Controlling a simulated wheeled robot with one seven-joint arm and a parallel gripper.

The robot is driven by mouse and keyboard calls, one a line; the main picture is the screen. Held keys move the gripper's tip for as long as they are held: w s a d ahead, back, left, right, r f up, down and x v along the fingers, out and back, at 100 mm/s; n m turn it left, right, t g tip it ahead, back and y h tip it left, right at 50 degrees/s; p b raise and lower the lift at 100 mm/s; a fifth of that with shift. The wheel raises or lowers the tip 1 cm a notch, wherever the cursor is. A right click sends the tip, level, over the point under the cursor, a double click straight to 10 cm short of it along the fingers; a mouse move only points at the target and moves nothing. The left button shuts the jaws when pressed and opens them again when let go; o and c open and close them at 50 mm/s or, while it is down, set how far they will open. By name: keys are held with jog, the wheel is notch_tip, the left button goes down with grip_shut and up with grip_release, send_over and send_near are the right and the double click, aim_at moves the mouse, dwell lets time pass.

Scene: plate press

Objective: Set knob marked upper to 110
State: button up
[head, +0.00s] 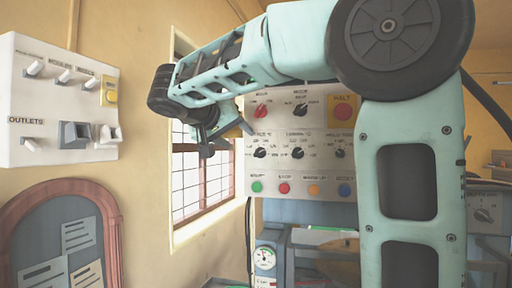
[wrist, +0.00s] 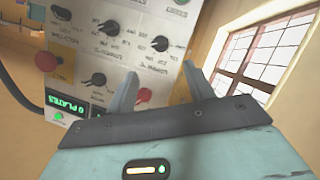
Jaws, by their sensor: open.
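The control panel (head: 320,175) carries a middle row of black knobs. Its left knob (head: 260,152) sits under a partly covered label that seems to read UPPER; its pointer setting is too small to read. Beside it is the LOWER knob (head: 298,153). In the wrist view the panel appears turned over, with the upper knob (wrist: 160,43) beyond my fingertips and the lower knob (wrist: 108,28) to its left. My gripper (wrist: 160,76) is open and empty, apart from the knobs. In the head view my gripper (head: 228,138) is at the panel's left edge, partly hidden by my arm.
A red knob (head: 261,111), a black mode knob (head: 300,109) and a red HALT button (head: 342,113) lie above. Coloured buttons (head: 284,188) lie below. A window (head: 190,185) and a wall switch box (head: 60,100) stand left. My arm covers much of the right side.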

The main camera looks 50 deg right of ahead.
aim_at(257, 152)
jog(key=p+x, duration=0.4)
jog(key=x, duration=0.7)
jog(key=shift+d+f, duration=0.25)
jog(key=shift+d, duration=0.05)
jog(key=c, duration=1)
jog(key=shift+f+b, duration=0.1)
jog(key=shift+b, duration=0.3)
